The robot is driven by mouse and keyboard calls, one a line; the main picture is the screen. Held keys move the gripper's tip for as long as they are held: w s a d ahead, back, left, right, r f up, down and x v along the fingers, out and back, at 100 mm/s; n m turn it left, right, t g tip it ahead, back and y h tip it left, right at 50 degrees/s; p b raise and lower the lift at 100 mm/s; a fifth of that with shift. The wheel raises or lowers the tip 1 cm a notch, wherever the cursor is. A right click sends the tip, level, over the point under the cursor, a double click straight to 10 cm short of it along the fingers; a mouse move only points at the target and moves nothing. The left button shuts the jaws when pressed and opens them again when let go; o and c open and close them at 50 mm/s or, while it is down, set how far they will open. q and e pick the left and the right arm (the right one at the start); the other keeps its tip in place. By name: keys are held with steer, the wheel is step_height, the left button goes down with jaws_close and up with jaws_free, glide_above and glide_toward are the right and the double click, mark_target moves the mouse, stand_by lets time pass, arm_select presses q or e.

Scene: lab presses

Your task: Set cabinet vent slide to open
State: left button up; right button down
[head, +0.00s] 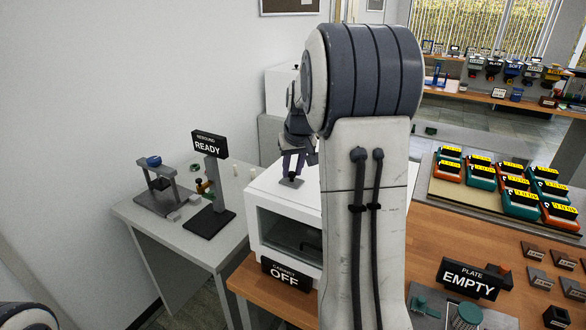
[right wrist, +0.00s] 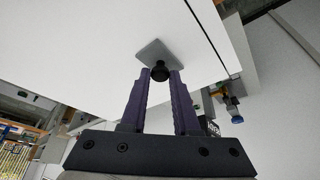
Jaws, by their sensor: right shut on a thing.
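The white cabinet (head: 266,191) has a dark glass front and stands left of centre in the head view. On its top is the vent slide, a small grey plate (head: 291,183) with a dark knob. In the right wrist view the plate (right wrist: 152,50) lies flat on the white top, and the black knob (right wrist: 160,71) sits between my fingertips. My right gripper (head: 294,168) reaches down to the slide and is shut on the knob. My right arm hides part of the cabinet. My left gripper is out of view. No open or shut marking is readable on the slide.
A sign reading "CABINET OFF" (head: 286,275) stands before the cabinet. A grey side table (head: 150,212) holds a press and a "READY" sign (head: 208,146). Right, the wooden bench has a "PLATE EMPTY" sign (head: 468,278) and a tray (head: 443,191) of labelled boxes.

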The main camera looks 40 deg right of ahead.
steer(key=shift+w+r, duration=0.1)
steer(key=d, duration=0.1)
steer(key=w+d+p, duration=0.1)
steer(key=d, duration=0.1)
steer(key=w+d, duration=0.1)
steer(key=d, duration=0.1)
steer(key=shift+p, duration=0.4)
steer(key=shift+r, duration=0.1)
steer(key=c, duration=1.1)
jaws_free()
steer(key=o, duration=0.4)
steer(key=shift+d, duration=0.15)
steer(key=shift+o, duration=0.2)
